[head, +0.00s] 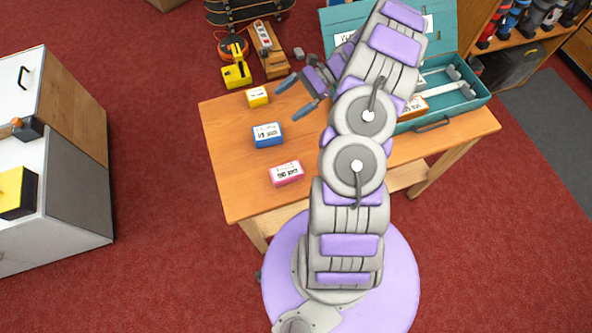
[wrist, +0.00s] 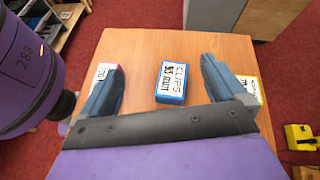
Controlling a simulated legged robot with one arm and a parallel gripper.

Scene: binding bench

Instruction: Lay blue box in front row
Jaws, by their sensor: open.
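The blue box (head: 267,135) lies on the wooden table, with the yellow box (head: 257,97) farther back and the pink box (head: 286,174) nearer. My gripper (head: 293,97) is open and empty, above the table to the right of the blue and yellow boxes. In the wrist view the blue box (wrist: 171,82) appears between the two fingers, beyond them and apart from them, its label facing up. The fingers partly hide the pink and yellow boxes there. The open teal case (head: 432,124) stands at the table's right, with an orange box (head: 415,107) inside; my arm hides part of it.
The wooden table (head: 237,190) has bare room around the boxes. A white cabinet (head: 75,190) stands at the left, and a shelf of bottles (head: 520,30) at the back right.

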